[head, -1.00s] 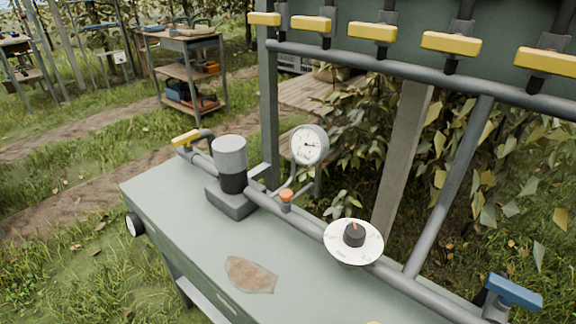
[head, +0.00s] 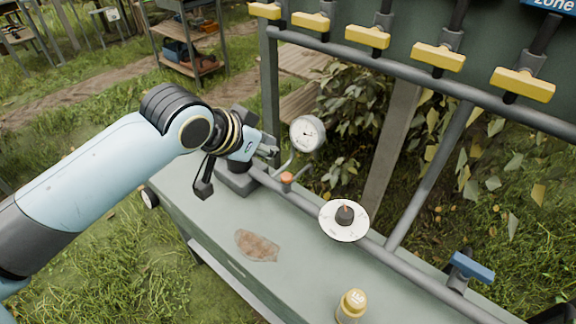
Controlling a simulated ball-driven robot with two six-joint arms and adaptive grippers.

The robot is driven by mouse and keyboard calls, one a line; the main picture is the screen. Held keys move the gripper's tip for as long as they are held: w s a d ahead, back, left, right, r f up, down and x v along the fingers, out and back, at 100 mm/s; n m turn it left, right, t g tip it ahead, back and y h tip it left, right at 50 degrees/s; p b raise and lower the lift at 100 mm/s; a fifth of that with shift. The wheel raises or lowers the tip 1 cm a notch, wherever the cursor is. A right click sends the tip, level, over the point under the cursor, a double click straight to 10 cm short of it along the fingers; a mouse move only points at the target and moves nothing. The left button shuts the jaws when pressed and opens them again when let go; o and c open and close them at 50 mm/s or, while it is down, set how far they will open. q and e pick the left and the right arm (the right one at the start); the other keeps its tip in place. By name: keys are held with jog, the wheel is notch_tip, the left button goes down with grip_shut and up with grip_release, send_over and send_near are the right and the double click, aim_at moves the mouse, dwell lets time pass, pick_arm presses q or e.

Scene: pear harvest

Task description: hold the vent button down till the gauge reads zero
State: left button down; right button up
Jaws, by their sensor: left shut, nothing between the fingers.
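The vent button (head: 286,177) is a small orange cap on the grey pipe along the bench. The round white gauge (head: 307,133) stands just above and behind it on a thin bent tube. Its dark needle shows, but the reading is too small to make out. My left gripper (head: 271,145) is shut and empty, up and to the left of the button and left of the gauge, apart from the button in the picture. I do not see my right gripper.
A white dial with a black knob (head: 344,216) sits on the pipe right of the button. A blue-handled valve (head: 471,268) and a yellow-capped bottle (head: 352,303) stand nearer. Yellow valve handles (head: 438,56) line the upper rail. The bench (head: 302,252) has clear room in front.

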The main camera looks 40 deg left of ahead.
pick_arm(q)
send_over(288, 179)
notch_tip(288, 179, down, 7)
jog(key=shift+d+r, duration=0.1)
jog(key=shift+d, duration=0.05)
notch_tip(288, 179, down, 3)
jog(key=shift+r, duration=0.1)
jog(key=shift+f, duration=0.75)
